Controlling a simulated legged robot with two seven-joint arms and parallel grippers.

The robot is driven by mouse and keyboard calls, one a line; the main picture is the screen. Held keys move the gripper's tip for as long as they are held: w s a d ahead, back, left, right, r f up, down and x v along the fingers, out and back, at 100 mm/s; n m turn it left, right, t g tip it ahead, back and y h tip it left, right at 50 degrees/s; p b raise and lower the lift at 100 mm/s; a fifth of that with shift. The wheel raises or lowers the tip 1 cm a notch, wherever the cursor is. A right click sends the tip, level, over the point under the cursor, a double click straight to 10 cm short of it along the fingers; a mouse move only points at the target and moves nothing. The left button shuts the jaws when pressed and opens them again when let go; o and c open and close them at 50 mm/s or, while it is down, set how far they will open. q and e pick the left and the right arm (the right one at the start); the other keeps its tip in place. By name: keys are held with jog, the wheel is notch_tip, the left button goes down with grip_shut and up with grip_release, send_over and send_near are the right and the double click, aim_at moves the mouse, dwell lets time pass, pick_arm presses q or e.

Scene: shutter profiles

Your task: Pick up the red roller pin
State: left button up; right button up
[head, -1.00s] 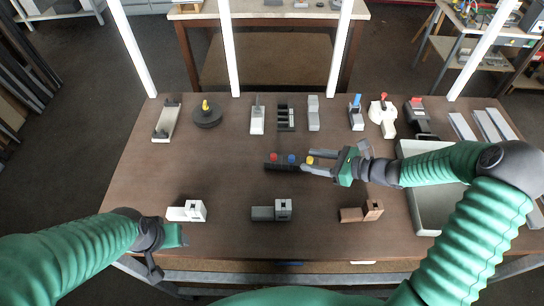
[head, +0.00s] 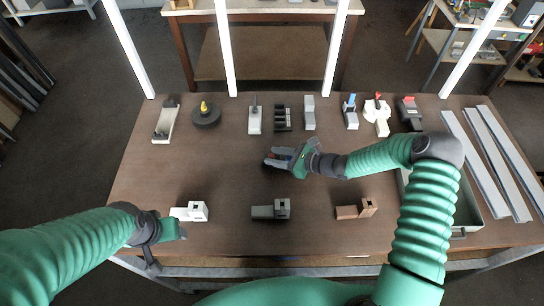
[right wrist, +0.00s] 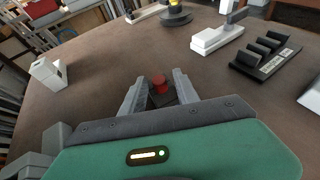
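The red roller pin (right wrist: 160,84) stands upright in the right wrist view, in a dark holder (right wrist: 165,99) that is mostly hidden. My right gripper (right wrist: 160,88) is open, with one finger on each side of the red pin and visible gaps between. In the head view the right gripper (head: 275,159) covers most of the holder and pins. The blue and yellow pins cannot be made out clearly. My left gripper (head: 180,231) is low at the left front of the table, far from the pins; its fingers are not clear.
A white block (head: 190,211), a grey block (head: 271,209) and a brown block (head: 356,208) lie along the front of the table. Several fixtures stand along the back, including a black disc (head: 206,115). A grey tray (head: 470,224) and metal profiles (head: 490,160) are at the right.

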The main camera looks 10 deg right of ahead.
jog(key=shift+a, duration=0.1)
grip_shut()
jog(key=shift+d, duration=0.2)
jog(key=shift+r, duration=0.1)
jog(key=shift+r, duration=0.35)
notch_tip(320, 180, up, 9)
jog(key=b, duration=0.2)
jog(key=shift+b, duration=0.4)
